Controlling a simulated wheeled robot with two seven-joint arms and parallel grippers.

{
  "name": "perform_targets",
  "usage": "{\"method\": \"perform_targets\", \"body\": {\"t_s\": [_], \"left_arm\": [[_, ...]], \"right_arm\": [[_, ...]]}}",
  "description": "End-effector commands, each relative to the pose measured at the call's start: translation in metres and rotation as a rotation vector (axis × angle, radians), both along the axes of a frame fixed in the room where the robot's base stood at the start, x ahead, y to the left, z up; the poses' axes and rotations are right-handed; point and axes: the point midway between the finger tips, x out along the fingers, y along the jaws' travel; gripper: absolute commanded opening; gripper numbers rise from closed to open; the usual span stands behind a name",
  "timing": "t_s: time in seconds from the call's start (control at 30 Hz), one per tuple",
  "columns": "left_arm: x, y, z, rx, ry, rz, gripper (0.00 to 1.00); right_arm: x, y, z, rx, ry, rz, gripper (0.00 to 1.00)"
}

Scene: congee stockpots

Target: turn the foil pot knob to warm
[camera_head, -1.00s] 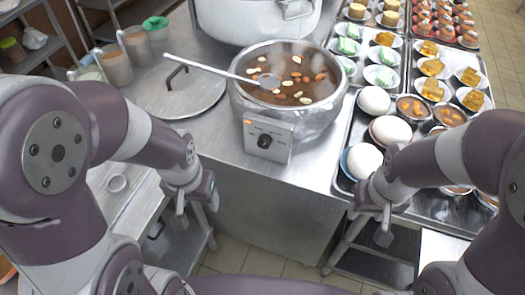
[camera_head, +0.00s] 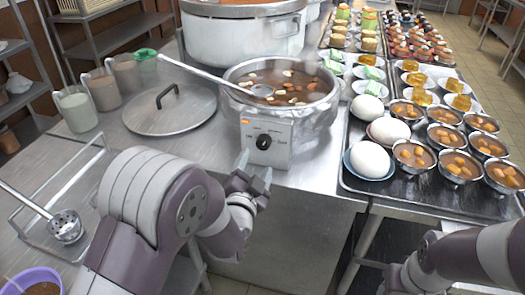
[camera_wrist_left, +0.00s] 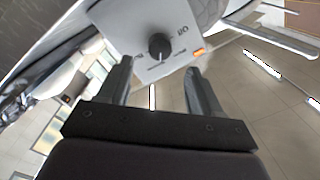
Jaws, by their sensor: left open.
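The foil-wrapped pot (camera_head: 318,118) holds brown soup with red and pale pieces, and a ladle (camera_head: 215,75) rests in it. Its white control box (camera_head: 281,131) faces me with a black round knob (camera_head: 263,142) and an orange light. My left gripper (camera_head: 256,168) is open, just below and in front of the knob, apart from it. In the left wrist view the knob (camera_wrist_left: 160,46) lies ahead, centred between the spread fingers (camera_wrist_left: 158,72). The dial marks are too small to read. My right arm shows at lower right; its gripper is out of the picture.
A metal lid (camera_head: 170,112) lies left of the pot and a large stockpot (camera_head: 243,38) stands behind. Trays of bowls and white buns (camera_head: 371,160) fill the right side. Cups (camera_head: 77,110) stand at left. The counter's front edge runs below the box.

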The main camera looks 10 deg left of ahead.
Motion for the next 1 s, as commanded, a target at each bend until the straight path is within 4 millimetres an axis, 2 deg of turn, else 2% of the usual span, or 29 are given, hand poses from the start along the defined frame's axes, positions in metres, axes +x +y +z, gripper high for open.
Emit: {"method": "perform_targets", "body": {"t_s": [0.1, 0.3, 0.43, 0.67, 0.7, 0.87, 1.0], "left_arm": [[0.031, 0.001, -0.001, -0.001, 0.000, 0.001, 0.64], [0.062, 0.002, -0.001, -0.001, 0.002, 0.001, 0.64], [0.069, 0.002, -0.001, -0.001, 0.002, 0.001, 0.64], [0.070, 0.002, 0.000, -0.002, 0.002, 0.001, 0.64], [0.070, 0.002, 0.000, -0.002, 0.002, 0.001, 0.61], [0.070, 0.002, -0.001, -0.002, 0.002, 0.001, 0.09], [0.070, 0.002, -0.001, -0.003, 0.003, 0.000, 0.08]], "right_arm": [[0.000, 0.000, -0.002, 0.000, 0.000, 0.000, 0.50], [0.000, 0.000, -0.004, 0.000, 0.000, 0.000, 0.50], [0.000, 0.000, -0.004, 0.000, 0.000, 0.000, 0.50], [0.000, 0.000, -0.004, 0.000, 0.000, 0.000, 0.50], [0.000, 0.000, -0.004, 0.000, 0.000, 0.000, 0.50], [0.000, 0.000, -0.004, 0.000, 0.000, 0.000, 0.50], [0.000, 0.000, -0.004, 0.000, 0.000, 0.000, 0.50]]}}
